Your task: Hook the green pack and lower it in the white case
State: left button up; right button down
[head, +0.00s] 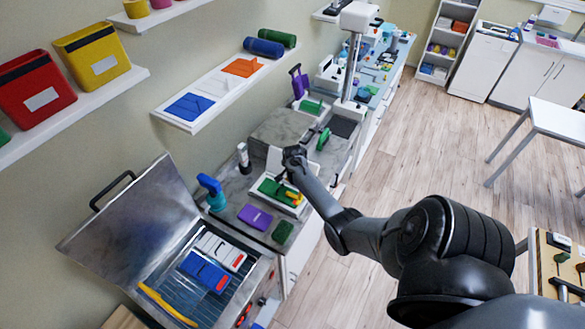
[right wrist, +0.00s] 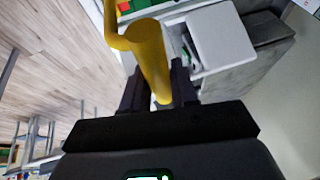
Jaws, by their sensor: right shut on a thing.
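The green pack (head: 271,188) lies at the white case (head: 296,211) on the counter; I cannot tell whether it rests fully inside. The case's pale lid (right wrist: 222,38) stands open behind it. My right gripper (head: 290,168) is above the case, shut on a yellow hook (right wrist: 150,55). The hook's yellow end (head: 294,197) shows beside the pack's right end in the head view; whether it still engages the pack is unclear. Part of the green pack (right wrist: 140,5) shows at the right wrist view's top edge. My left gripper is not in view.
An open metal tank (head: 130,225) at lower left holds a white pack (head: 222,250) and a blue pack (head: 203,272), with a yellow curved bar (head: 165,303) along its front. A purple pack (head: 255,216) and a dark green item (head: 283,232) lie near the counter's front edge.

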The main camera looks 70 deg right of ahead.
jog(key=shift+s, duration=0.25)
dwell(0.3)
jog(key=shift+r, duration=0.15)
jog(key=shift+r, duration=5.35)
